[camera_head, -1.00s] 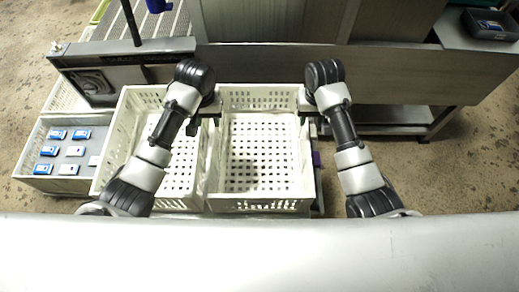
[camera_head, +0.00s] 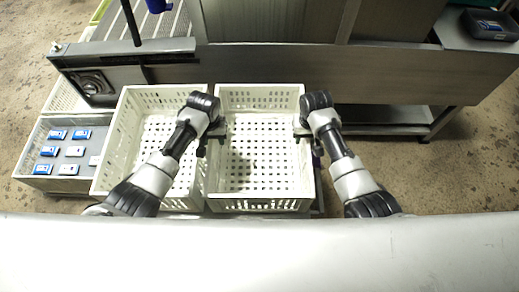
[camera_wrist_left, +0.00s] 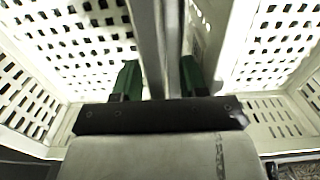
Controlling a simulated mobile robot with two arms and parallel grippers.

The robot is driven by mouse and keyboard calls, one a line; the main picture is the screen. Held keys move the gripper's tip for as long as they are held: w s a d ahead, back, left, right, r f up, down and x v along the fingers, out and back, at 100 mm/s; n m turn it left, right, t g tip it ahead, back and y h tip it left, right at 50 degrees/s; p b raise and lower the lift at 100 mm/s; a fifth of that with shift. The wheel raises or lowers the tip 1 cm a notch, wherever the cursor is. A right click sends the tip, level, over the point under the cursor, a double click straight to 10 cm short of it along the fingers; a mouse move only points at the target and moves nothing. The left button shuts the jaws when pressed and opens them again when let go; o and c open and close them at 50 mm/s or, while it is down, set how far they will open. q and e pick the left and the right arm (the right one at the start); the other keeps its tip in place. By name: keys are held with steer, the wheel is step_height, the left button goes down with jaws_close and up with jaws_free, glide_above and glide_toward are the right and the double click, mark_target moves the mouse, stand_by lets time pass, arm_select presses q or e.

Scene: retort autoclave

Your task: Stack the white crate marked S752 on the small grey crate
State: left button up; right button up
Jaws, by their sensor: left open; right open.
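Two open, empty white crates stand side by side in the head view, a left one (camera_head: 150,190) and a right one (camera_head: 262,205). I cannot read S752 on either. My left gripper (camera_head: 211,134) is at the adjoining walls between them. In the left wrist view its green fingers (camera_wrist_left: 157,75) are apart, on either side of a pale crate wall (camera_wrist_left: 150,45). My right gripper (camera_head: 310,132) is open at the right wall of the right crate; its fingertips are hard to see. A grey crate (camera_head: 50,184) with several blue and white packs stands at the far left.
A metal bench (camera_head: 400,75) runs behind the crates, with a small dark grey crate (camera_head: 490,24) at its right end. A dark pole (camera_head: 131,22) rises at back left. A pale surface (camera_head: 260,255) fills the front.

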arm_select(q)
jaws_close()
arm_select(e)
jaws_close()
arm_select(q)
steer(key=shift+r, duration=0.1)
arm_select(e)
steer(key=shift+r, duration=0.1)
stand_by(0.8)
